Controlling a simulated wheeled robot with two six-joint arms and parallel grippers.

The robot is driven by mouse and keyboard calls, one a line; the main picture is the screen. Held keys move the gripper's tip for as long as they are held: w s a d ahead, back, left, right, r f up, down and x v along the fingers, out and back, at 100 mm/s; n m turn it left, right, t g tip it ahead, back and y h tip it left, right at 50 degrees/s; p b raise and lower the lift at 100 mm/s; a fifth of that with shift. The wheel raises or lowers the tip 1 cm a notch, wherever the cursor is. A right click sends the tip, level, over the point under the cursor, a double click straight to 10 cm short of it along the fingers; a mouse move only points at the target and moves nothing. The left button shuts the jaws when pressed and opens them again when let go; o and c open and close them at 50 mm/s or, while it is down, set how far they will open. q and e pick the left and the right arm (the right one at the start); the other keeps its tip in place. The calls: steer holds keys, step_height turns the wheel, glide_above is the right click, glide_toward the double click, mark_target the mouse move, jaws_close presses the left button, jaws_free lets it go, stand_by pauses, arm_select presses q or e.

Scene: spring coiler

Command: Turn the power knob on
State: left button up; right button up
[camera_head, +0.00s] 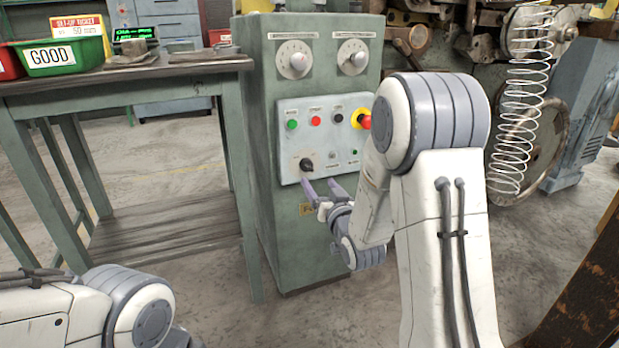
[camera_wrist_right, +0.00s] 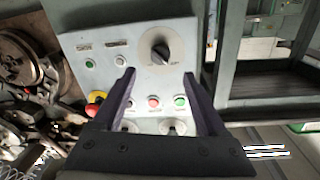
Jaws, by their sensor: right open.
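The power knob (camera_head: 306,164) is a black rotary knob low on the white panel of the green cabinet. In the right wrist view the knob (camera_wrist_right: 160,50) shows large, on a round grey plate; its small labels are not clearly readable. My right gripper (camera_head: 320,188) is open and empty in front of the panel, just below and right of the knob in the head view. In the right wrist view its fingertips (camera_wrist_right: 159,75) are spread, with the knob framed just beyond them. No contact is clear. My left gripper is out of view; only its arm shows.
The white panel (camera_head: 340,178) also carries green, red and black buttons and a red emergency stop (camera_head: 364,121) on yellow. Two dials (camera_head: 293,61) sit above. A workbench (camera_head: 130,78) with a green bin (camera_head: 64,56) stands left. A wire coil (camera_head: 518,125) hangs right.

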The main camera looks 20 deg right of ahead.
mark_target(309, 169)
steer(key=w+b, duration=0.2)
steer(key=w, duration=0.5)
steer(key=shift+w+d+f, duration=0.1)
steer(key=shift+w, duration=0.65)
jaws_close()
